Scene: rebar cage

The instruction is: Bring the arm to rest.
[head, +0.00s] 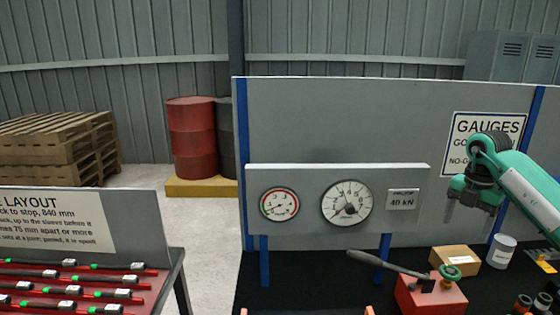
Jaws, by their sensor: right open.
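My right arm comes in from the right edge, green and white. Its right gripper (480,203) is dark grey, open and empty. It hangs fingers down in front of the grey gauge panel, above the dark bench top and apart from the things on it. My left gripper does not show.
A red pump (430,294) with a grey lever, a cardboard box (455,260) and a white can (501,251) stand below the gripper. A gauge board (337,172) is left of it. A rack of bars (70,290) is at far left.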

